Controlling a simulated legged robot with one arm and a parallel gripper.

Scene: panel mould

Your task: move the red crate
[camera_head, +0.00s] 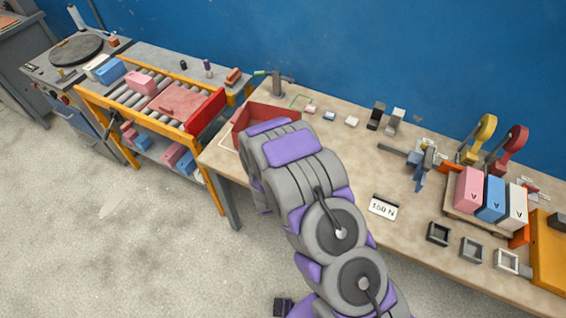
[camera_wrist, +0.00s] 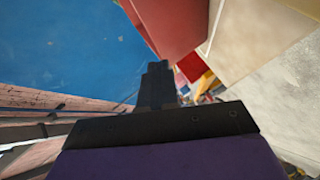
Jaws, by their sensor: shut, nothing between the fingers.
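The red crate (camera_head: 262,112) stands on the left end of the long workbench in the head view. My arm covers its near and right side there. In the wrist view a large red surface, which looks like the crate (camera_wrist: 172,22), fills the top, just beyond my gripper. My gripper (camera_wrist: 157,72) is shut, with its dark fingers together and nothing between them. The fingertips are close to the red surface, but I cannot tell if they touch it. In the head view my gripper is hidden behind my arm.
A roller conveyor (camera_head: 125,97) with a yellow frame and a red end plate (camera_head: 206,111) stands left of the workbench (camera_head: 340,140). A "150 N" card (camera_head: 383,207) and pink, blue and white blocks (camera_head: 490,199) are to the right. A blue wall is behind.

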